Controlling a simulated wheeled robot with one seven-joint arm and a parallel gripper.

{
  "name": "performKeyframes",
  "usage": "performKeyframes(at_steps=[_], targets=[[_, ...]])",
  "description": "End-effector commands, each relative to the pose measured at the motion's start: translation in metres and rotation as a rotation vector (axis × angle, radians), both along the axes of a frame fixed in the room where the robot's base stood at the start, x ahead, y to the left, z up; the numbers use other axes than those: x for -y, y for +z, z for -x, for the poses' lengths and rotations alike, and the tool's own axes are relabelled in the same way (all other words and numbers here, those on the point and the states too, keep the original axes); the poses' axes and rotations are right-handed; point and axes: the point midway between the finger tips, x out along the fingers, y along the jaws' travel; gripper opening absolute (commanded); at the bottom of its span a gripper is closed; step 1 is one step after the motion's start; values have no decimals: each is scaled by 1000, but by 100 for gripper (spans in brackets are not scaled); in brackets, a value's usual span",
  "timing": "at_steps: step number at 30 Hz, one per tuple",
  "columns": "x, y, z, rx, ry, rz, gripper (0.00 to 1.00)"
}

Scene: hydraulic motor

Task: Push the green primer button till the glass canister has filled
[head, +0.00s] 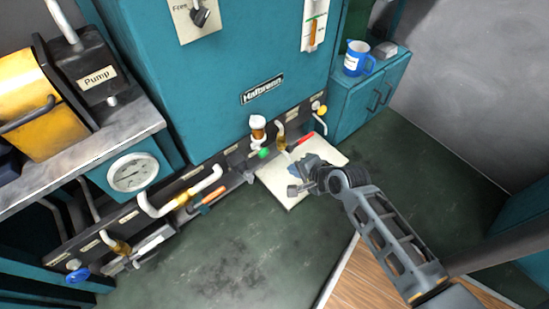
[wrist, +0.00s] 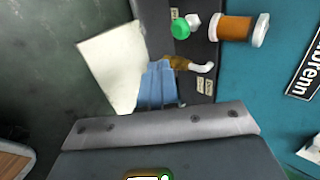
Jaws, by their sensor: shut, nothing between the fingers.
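The green primer button (head: 264,153) sits on the dark panel strip at the foot of the teal machine; it also shows at the top of the wrist view (wrist: 181,28). The small glass canister (head: 257,127) stands just above it, amber below and white on top. In the wrist view the canister (wrist: 237,28) looks amber between two white ends; its exact level is hard to tell. My gripper (head: 294,171) is shut and empty, in front of the panel, right of and below the button. Its blue fingers (wrist: 158,68) are apart from the button in the wrist view.
An amber-jointed pipe (head: 281,138) and a red handle (head: 304,140) lie right of the button. A pale square plate (head: 285,197) is on the floor below. The dark floor in front is clear.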

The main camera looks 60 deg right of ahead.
Motion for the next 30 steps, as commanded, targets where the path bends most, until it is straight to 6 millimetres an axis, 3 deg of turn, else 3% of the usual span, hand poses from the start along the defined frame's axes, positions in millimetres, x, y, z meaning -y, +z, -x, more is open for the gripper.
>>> performKeyframes(at_steps=[5, 18, 24, 30], targets=[[3, -14, -12, 2, 1, 1, 0], [21, -72, -72, 3, 1, 2, 0], [28, -69, -98, 2, 2, 3, 0], [31, -68, -108, 1, 1, 1, 0]])
